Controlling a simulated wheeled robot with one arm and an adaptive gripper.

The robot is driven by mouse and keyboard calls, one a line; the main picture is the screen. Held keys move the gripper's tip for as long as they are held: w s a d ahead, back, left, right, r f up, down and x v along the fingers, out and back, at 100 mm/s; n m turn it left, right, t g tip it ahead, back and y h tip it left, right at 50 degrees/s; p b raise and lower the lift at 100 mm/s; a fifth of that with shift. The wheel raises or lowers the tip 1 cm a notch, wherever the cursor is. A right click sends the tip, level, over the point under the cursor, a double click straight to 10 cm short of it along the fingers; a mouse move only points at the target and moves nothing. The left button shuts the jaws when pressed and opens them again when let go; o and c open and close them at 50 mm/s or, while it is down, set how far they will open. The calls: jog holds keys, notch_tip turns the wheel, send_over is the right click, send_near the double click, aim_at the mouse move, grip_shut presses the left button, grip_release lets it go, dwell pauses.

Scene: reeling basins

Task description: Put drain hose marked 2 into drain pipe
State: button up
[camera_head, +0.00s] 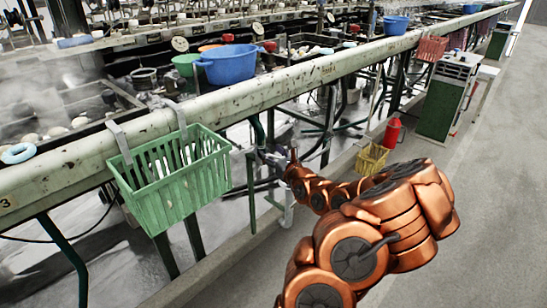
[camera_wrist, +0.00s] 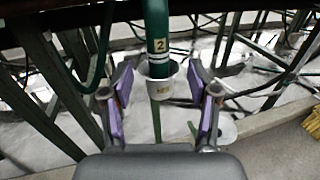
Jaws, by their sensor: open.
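The drain hose marked 2 (camera_wrist: 157,30) is a dark green tube with a yellow "2" label and white bands, hanging down in the upper middle of the wrist view. Its lower end is at the mouth of a white-grey drain pipe (camera_wrist: 160,88), and appears to sit inside the rim; how deep is hidden. My gripper (camera_wrist: 160,110) is open, its purple-padded fingers on the left and right of the pipe, apart from it. In the head view my orange arm reaches to the basin frame, and the gripper is hard to make out there.
A green basket (camera_head: 175,180) hangs on the long basin rail (camera_head: 95,145), left of my arm. Green frame legs (camera_wrist: 58,90) crowd the left. The floor (camera_head: 480,210) at right is clear.

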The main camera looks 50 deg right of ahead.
aim_at(262, 132)
jog(key=b+x, duration=0.1)
jog(key=x, duration=0.4)
jog(key=shift+w+a+f, duration=0.1)
jog(key=shift+w+a, duration=0.05)
jog(key=shift+w, duration=0.1)
jog(key=shift+w+d, duration=0.25)
jog(key=shift+w, duration=0.25)
grip_shut()
jog(key=shift+r+p, duration=1.2)
jog(key=shift+r, duration=1.35)
jog(key=d+p, duration=0.6)
jog(key=shift+d, duration=0.25)
dwell(0.5)
jog(key=shift+f, duration=0.15)
dwell(0.3)
